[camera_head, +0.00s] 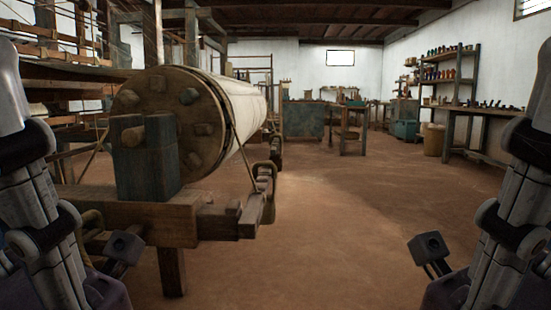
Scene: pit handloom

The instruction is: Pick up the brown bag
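A brown, sack-like container (434,139), which looks like the brown bag, stands on the floor in the far right part of the head view, beside the left end of the workbench. It is small in the picture and its contents cannot be made out. My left gripper (122,252) is at the lower left, in front of the loom frame. My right gripper (430,250) is at the lower right, over the floor. Both are far from the bag and partly cut off or hidden, so their opening cannot be told. No held object shows.
A large wooden loom with a cloth roller (190,115) fills the left, its beam end (245,215) jutting out. A workbench (485,135) and shelf (455,75) line the right wall. A wooden stand (350,130) is farther back. The central and right floor (350,210) is clear.

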